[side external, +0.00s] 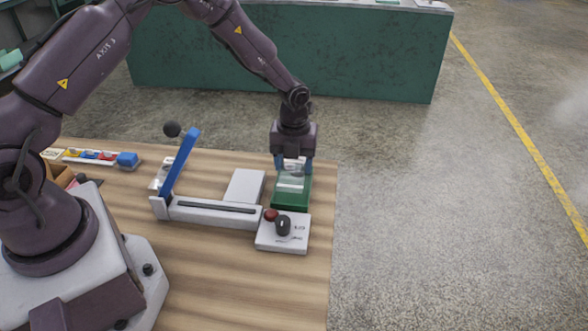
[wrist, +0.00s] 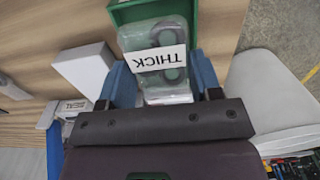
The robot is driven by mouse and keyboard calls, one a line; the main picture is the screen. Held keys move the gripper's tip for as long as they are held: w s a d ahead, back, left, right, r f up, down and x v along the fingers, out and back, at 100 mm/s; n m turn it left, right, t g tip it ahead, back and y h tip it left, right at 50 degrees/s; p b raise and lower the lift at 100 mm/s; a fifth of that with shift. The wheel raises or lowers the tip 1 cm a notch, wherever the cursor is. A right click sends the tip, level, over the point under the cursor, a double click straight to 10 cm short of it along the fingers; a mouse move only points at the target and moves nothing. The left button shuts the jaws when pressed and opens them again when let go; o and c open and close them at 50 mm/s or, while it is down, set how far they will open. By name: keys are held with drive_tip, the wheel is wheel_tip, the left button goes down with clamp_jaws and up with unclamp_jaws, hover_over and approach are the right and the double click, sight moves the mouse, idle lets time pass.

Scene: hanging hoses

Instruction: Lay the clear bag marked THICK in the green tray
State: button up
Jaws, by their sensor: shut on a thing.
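The clear bag (wrist: 158,82) has a white label reading THICK, upside down in the wrist view, and dark rounded shapes inside. My gripper (wrist: 160,82) is shut on the bag, with one blue finger on each side. In the side view my gripper (side external: 293,165) points down over the green tray (side external: 290,200), and the bag (side external: 291,183) hangs at the tray. The tray's far part (wrist: 130,12) shows beyond the bag in the wrist view. I cannot tell whether the bag touches the tray floor.
A sealer with a raised blue lever (side external: 180,162) and white body stands left of the tray. A control box (side external: 283,232) with a red button and black knob sits in front. A white block (side external: 244,186) is beside the tray. The table's right edge is close.

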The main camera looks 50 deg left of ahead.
drive_tip(key=shift+f, duration=1.1)
drive_tip(key=shift+f, duration=0.65)
drive_tip(key=o, duration=0.8)
drive_tip(key=shift+o, duration=0.9)
wheel_tip(320, 180, up, 14)
drive_tip(key=shift+f, duration=0.25)
wheel_tip(320, 180, up, 10)
drive_tip(key=n+t+y, duration=0.1)
drive_tip(key=n, duration=0.5)
hover_over(294, 165)
drive_tip(key=s, duration=0.4)
drive_tip(key=s+d+r+n+t, duration=0.2)
drive_tip(key=s+r+n+t, duration=0.1)
drive_tip(key=s+r+n, duration=0.75)
drive_tip(key=s+n+t+h, duration=0.1)
drive_tip(key=s+n, duration=0.9)
drive_tip(key=s, duration=0.1)
drive_tip(key=shift+d+t, duration=0.3)
drive_tip(key=shift+d, duration=0.1)
